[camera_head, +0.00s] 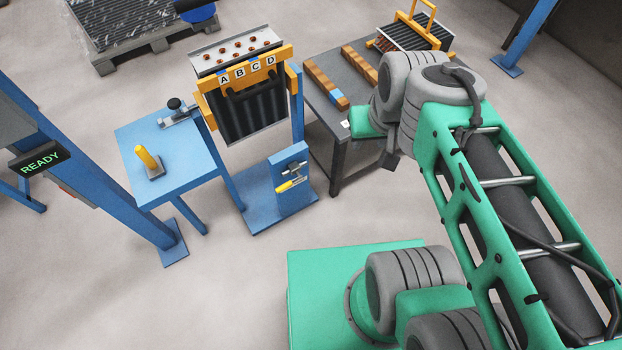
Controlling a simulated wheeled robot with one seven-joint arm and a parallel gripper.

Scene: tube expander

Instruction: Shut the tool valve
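A valve with a yellow lever (290,185) sits on the face of a small blue box-like panel (285,205) at the foot of the blue stand. Its lever lies across the panel, close to level and rising slightly to the right. A grey fitting shows just above the lever. A separate upright yellow handle (148,158) stands on the blue side table; I cannot tell from its look whether it is a valve. My green arm fills the right side and folds at its grey joints, to the right of the panel. My gripper and its fingertips do not show.
A dark table (340,128) with copper-coloured bars stands behind my arm's joints. The blue stand holds a rack lettered A B C D (245,72). A blue post at left carries a READY display (40,161). The floor before the panel is clear up to my green base.

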